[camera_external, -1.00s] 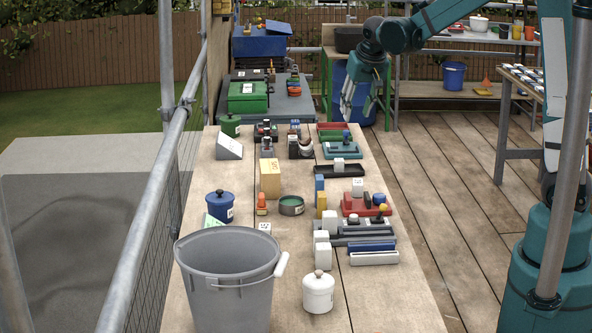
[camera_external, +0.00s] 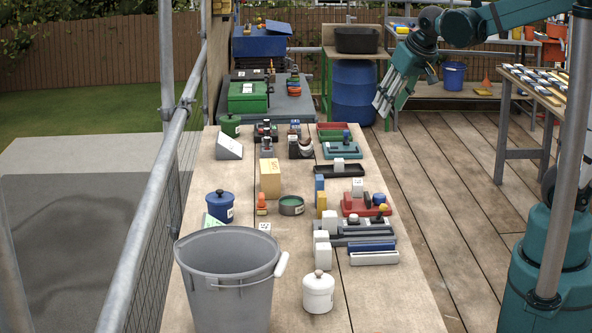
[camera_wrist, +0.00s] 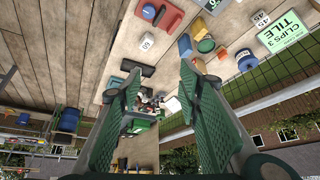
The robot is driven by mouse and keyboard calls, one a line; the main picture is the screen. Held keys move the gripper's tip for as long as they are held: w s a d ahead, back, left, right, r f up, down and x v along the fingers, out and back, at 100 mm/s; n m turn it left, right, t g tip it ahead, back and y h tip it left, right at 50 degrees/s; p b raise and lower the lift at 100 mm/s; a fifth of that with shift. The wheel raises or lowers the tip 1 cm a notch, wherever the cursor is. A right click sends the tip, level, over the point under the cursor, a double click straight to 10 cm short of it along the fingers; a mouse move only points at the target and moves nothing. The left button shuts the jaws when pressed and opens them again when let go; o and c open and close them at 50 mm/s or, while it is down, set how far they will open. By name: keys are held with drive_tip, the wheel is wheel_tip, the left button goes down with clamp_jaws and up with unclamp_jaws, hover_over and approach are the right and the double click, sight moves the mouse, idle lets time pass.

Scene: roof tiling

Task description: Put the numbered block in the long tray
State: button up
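A white block with a dark number (camera_wrist: 147,41) stands on the table; the number is too small to read surely. In the external view this block (camera_external: 358,186) appears to stand by the far edge of the red tray. The long black tray (camera_external: 318,172) lies just beyond it, with another white block (camera_external: 339,164) at its middle. The black tray also shows in the wrist view (camera_wrist: 141,68). My gripper (camera_external: 385,107) is open and empty, high up beyond the table's right edge. Its two green fingers (camera_wrist: 162,75) are wide apart in the wrist view.
The red tray (camera_external: 349,207) holds several small items. Blue and yellow blocks (camera_external: 321,200) stand to its left. A grey bucket (camera_external: 228,285) and a white pot (camera_external: 318,294) stand at the near end. The table's right front strip is clear.

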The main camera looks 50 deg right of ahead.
drive_tip(key=s+a+f+n, duration=0.1)
drive_tip(key=s+a, duration=0.1)
drive_tip(key=s, duration=0.6)
drive_tip(key=s+a+f+n+t+y, duration=0.1)
drive_tip(key=s+a+n, duration=0.1)
drive_tip(key=s, duration=0.7)
drive_tip(key=shift+a+f, duration=0.4)
drive_tip(key=shift+a, duration=0.4)
